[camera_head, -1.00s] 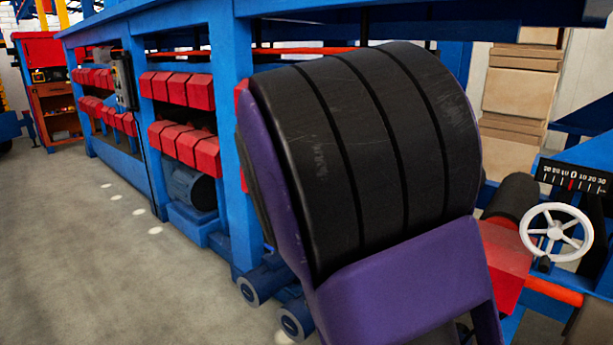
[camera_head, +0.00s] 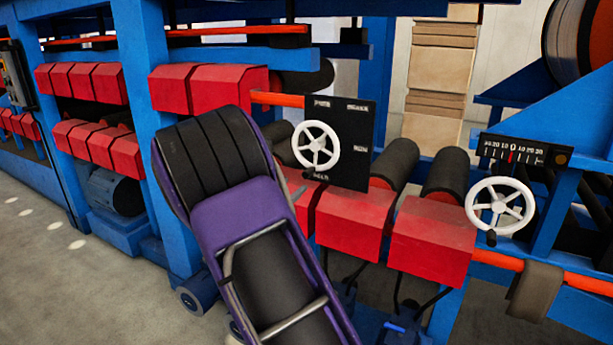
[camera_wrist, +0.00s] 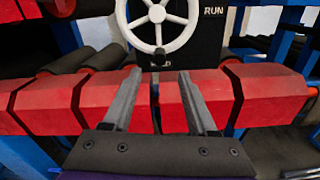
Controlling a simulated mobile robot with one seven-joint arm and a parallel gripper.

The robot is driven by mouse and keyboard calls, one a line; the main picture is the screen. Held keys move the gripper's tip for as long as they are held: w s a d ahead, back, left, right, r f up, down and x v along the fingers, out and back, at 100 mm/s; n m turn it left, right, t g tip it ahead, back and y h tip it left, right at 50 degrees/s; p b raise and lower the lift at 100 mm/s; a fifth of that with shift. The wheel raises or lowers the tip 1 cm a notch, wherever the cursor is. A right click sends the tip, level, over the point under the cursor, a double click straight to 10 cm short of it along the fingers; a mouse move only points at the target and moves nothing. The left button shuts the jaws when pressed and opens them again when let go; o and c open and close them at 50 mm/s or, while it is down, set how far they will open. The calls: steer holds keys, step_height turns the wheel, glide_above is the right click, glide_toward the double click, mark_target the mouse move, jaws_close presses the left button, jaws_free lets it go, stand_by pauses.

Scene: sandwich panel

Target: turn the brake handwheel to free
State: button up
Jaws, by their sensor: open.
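A white spoked handwheel (camera_head: 315,146) sits on a black panel (camera_head: 353,165) with small white lettering, partly too small to read. In the wrist view the handwheel (camera_wrist: 157,22) is cut off by the top edge, with "RUN" on the panel (camera_wrist: 212,38) to its right. A dark knob hangs at its lower rim, partly covering a label below. My gripper (camera_wrist: 160,72) is open and empty, its two fingers apart and pointing toward the panel, below the wheel in the picture. No touch with the wheel shows.
A second white handwheel (camera_head: 500,206) stands at the right below a numbered scale (camera_head: 526,151). Red blocks (camera_head: 349,220) and dark rollers lie below the black panel. Blue frame posts (camera_head: 152,120) stand at the left. Grey floor (camera_head: 40,240) is open at the lower left.

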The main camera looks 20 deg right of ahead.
mark_target(305, 175)
steer(key=x, duration=0.9)
steer(key=shift+w, duration=0.1)
jaws_close()
stand_by(1.1)
